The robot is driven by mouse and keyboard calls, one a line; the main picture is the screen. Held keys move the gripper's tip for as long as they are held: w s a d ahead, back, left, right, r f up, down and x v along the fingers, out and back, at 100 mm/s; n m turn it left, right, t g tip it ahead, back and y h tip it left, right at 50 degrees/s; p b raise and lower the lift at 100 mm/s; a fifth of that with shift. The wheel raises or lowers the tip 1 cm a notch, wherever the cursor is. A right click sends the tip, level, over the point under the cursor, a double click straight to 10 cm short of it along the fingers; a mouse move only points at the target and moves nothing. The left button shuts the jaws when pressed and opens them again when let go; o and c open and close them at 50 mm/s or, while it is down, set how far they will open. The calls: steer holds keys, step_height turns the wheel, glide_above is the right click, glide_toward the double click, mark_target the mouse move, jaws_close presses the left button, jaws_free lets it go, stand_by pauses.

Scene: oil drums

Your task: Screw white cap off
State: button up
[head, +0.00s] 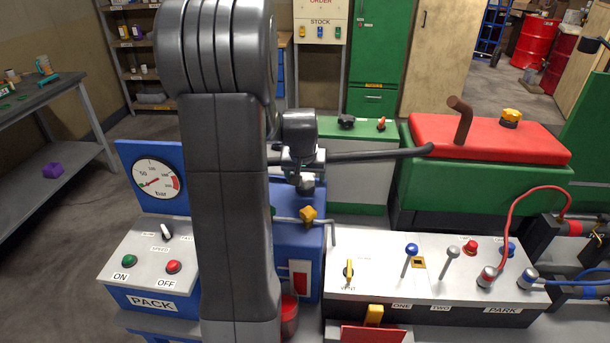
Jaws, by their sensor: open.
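I cannot make out a white cap in the head view; the large dark arm in front hides part of the scene. My gripper (304,186) is small and dark in the middle of the picture, beside the arm, and appears above the blue cabinet (290,238) and its pipe with a yellow knob (308,214). It is open, and I see nothing held in it. Its fingertips are hard to make out.
A grey-topped panel with levers (440,262) stands at front right. A green machine with a red lid (490,137) is behind it. The PACK control box (150,262) with a gauge (157,179) is at left. A red bucket (290,312) sits low between them.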

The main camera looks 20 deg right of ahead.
steer(key=c, duration=1.1)
steer(key=shift+o, duration=0.2)
steer(key=shift+d+n+p, duration=0.1)
steer(key=shift+n+p, duration=0.35)
steer(key=shift+n, duration=0.15)
steer(key=n+y, duration=0.1)
steer(key=n, duration=0.1)
steer(key=shift+f+n+b, duration=0.1)
steer(key=shift+n+b, duration=0.2)
steer(key=shift+d+n+y+b, duration=0.1)
steer(key=shift+n+y+b, duration=0.55)
steer(key=shift+n, duration=0.65)
steer(key=shift+d+n+y+b, duration=0.1)
steer(key=shift+n+y+b, duration=0.15)
steer(key=shift+n+b, duration=0.2)
steer(key=n+y+b, duration=0.1)
steer(key=n, duration=0.3)
steer(key=shift+n+g+y, duration=0.4)
steer(key=shift+n+y, duration=0.1)
steer(key=shift+n, duration=0.15)
